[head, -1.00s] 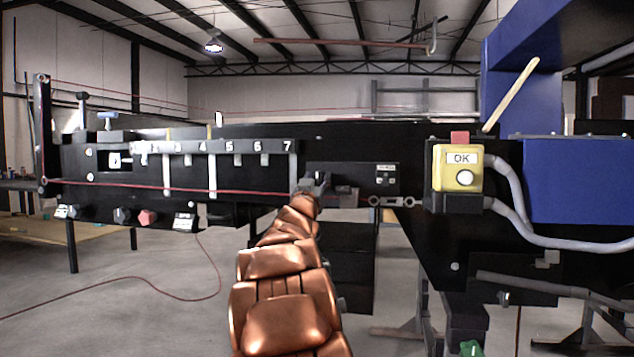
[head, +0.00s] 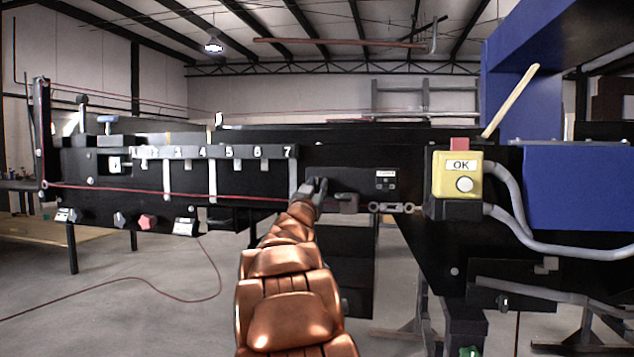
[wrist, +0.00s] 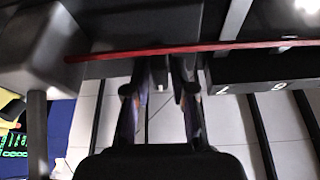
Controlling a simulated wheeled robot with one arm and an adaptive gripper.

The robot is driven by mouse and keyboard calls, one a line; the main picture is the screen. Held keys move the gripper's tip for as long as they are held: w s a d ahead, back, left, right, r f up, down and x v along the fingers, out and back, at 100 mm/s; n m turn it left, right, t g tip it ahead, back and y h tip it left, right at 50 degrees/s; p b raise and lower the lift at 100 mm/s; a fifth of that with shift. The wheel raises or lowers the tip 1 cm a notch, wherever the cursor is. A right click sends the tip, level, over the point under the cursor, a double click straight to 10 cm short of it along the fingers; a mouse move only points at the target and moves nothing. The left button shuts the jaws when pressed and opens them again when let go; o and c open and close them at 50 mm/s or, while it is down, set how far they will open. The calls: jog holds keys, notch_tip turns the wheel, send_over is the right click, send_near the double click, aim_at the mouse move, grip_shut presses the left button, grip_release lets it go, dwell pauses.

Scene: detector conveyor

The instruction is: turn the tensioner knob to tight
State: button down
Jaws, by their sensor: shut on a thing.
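My gripper (head: 315,187) is at the black side of the conveyor, just right of the number 7 and left of a dark block (head: 345,203). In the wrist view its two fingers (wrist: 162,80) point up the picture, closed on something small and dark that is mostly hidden. It appears to be the tensioner knob, beside the slotted link (head: 390,207). Its pointer and any tight mark cannot be made out. The red cord (head: 200,193) runs along the conveyor to the gripper. In the wrist view the cord (wrist: 250,45) crosses at the fingertips.
A yellow OK box (head: 458,168) with a button is mounted to the right, with grey hoses beside it. A small label plate (head: 385,180) is right of my gripper. Grey and red knobs (head: 147,222) sit low at left. Open floor lies in front at left.

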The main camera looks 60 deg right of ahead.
jog(key=m+p, duration=0.1)
jog(key=m+g+p, duration=0.1)
jog(key=m+p, duration=0.1)
jog(key=m+g+p, duration=0.1)
jog(key=shift+w+a+r+m, duration=0.1)
jog(key=shift+w+r+m, duration=0.1)
jog(key=shift+r+m, duration=0.1)
jog(key=m+g+p, duration=0.1)
jog(key=m+p, duration=0.1)
jog(key=m, duration=0.1)
jog(key=m+g+p, duration=0.2)
jog(key=m, duration=0.1)
jog(key=shift+f+g, duration=0.15)
jog(key=shift+g, duration=0.15)
jog(key=m+g+y+p, duration=0.1)
jog(key=m, duration=0.2)
jog(key=m+y+p, duration=0.1)
jog(key=m, duration=0.2)
jog(key=shift+s+m+g, duration=0.1)
jog(key=shift+m+g, duration=0.2)
jog(key=shift+g, duration=0.1)
jog(key=shift+f+m+y+p, duration=0.15)
jog(key=shift+m+y+p, duration=0.6)
jog(key=shift+m, duration=1.05)
jog(key=shift+s, duration=0.1)
jog(key=c, duration=1.1)
grip_release()
